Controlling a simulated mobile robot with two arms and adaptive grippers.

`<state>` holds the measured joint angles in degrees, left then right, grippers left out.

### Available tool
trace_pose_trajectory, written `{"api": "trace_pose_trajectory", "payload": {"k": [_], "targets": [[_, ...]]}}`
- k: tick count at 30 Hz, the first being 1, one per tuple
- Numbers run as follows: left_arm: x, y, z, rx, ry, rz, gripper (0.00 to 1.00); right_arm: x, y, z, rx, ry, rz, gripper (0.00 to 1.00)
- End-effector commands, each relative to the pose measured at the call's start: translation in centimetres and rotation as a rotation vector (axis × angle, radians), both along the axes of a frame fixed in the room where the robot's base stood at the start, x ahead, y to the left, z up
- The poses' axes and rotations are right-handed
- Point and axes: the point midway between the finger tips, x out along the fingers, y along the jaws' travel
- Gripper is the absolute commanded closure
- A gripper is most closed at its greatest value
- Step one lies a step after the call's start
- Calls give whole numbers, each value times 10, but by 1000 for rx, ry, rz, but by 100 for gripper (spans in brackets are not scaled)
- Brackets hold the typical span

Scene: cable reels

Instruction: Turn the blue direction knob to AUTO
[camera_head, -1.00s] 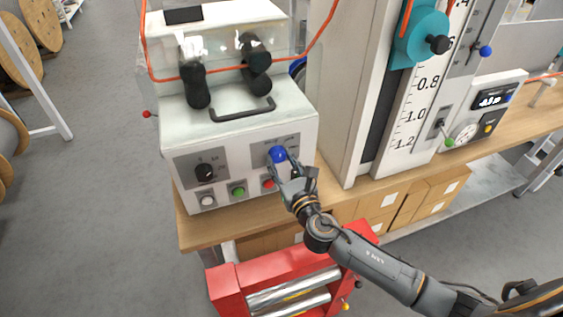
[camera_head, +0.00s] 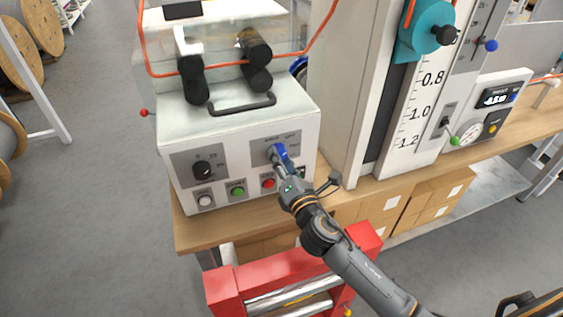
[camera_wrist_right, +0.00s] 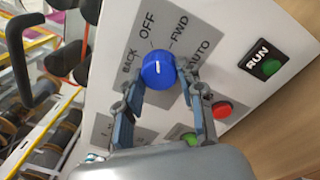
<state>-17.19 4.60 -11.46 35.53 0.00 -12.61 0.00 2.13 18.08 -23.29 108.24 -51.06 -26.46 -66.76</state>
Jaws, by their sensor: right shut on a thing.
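The blue direction knob (camera_head: 281,149) sits on the upper right of the white machine's front panel. In the right wrist view the knob (camera_wrist_right: 157,70) shows a short white pointer mark, roughly upright in the picture. BACK, OFF, FWD and AUTO are printed around it, with AUTO (camera_wrist_right: 201,52) on the right. I cannot tell exactly which label the mark meets. My right gripper (camera_head: 278,155) is shut on the knob, one finger at each side, as the right wrist view also shows (camera_wrist_right: 158,82). My left gripper is not in view.
A red button (camera_head: 268,183), a green button (camera_head: 238,191) and a white button (camera_head: 205,200) line the panel below. A black knob (camera_head: 202,169) is at its left. A tall white scale column (camera_head: 337,110) stands to the right. A red frame (camera_head: 228,287) is below the bench.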

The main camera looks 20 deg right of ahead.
Motion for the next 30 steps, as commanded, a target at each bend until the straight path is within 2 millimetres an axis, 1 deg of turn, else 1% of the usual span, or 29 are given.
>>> {"api": "trace_pose_trajectory", "payload": {"k": [1, 12, 30], "targets": [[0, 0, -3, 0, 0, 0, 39, 0, 0, 0, 48, 0, -1, 94], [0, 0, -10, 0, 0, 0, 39, 0, 0, 0, 400, 12, -2, 94], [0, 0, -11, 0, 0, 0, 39, 0, 0, 2, 963, 31, -3, 94]]}}
